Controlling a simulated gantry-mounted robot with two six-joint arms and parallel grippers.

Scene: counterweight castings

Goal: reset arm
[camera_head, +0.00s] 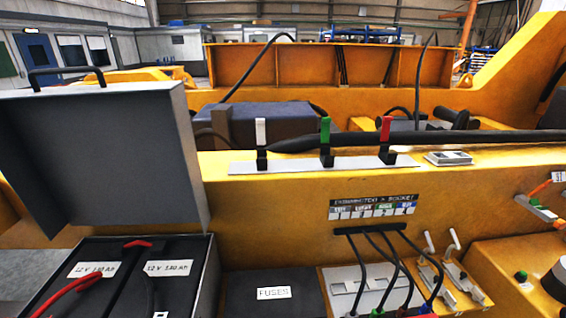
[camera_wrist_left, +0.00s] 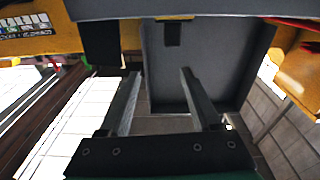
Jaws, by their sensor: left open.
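My left gripper (camera_wrist_left: 159,76) shows only in the left wrist view. Its two grey fingers are spread apart, with nothing between them. Beyond the fingers in that view is a dark grey panel (camera_wrist_left: 225,60) with a raised rim; I cannot tell whether the fingers touch anything. A grey edge crosses the top of that view. Neither gripper shows in the head view, and my right gripper is in no view.
In the head view a grey lid (camera_head: 100,150) stands open over a battery box (camera_head: 212,275) with red cables. A fuses box (camera_head: 275,303), white, green (camera_head: 325,130) and red levers, and plugged black cables line the yellow frame (camera_head: 270,195).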

